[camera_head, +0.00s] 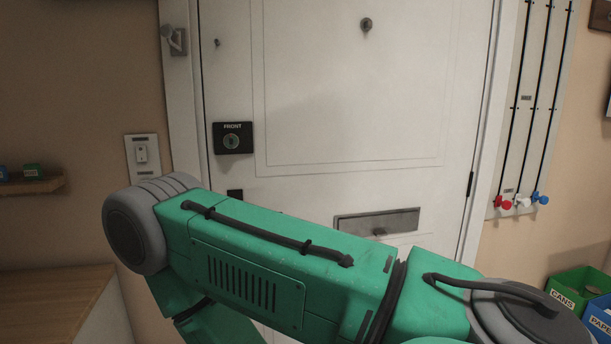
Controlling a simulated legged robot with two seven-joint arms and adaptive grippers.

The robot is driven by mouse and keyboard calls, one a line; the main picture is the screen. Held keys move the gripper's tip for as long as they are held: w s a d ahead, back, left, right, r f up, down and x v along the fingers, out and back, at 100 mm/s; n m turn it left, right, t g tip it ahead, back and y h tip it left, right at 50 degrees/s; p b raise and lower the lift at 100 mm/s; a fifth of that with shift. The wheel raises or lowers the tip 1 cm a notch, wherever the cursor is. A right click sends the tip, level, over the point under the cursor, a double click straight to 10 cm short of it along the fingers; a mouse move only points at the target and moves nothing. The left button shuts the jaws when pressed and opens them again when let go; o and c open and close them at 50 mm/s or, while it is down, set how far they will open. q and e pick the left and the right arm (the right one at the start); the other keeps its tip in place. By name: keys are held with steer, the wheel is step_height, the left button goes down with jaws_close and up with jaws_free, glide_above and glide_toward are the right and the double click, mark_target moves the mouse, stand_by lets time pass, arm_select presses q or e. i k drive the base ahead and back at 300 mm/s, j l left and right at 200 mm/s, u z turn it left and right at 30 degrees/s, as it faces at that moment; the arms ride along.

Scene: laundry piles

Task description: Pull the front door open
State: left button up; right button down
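The front door (340,70) is white and fills the middle of the head view. It looks closed in its frame. A black plate marked FRONT (233,138) with a round centre sits near its left edge. A small dark part (235,195) shows below that plate, partly behind my green arm. A metal mail slot (377,222) is lower on the door, and a round peephole fitting (366,24) is near the top. My green and grey arm crosses the lower view and hides the lower door. Neither gripper shows.
A light switch (141,153) is on the wall left of the door. A wooden surface (50,305) is at lower left, below a small shelf (30,186). A panel with cords (530,100) hangs at right, above green CANS (575,290) and blue PAPER (598,318) bins.

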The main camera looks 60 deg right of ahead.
mark_target(334, 120)
steer(key=z, duration=2.2)
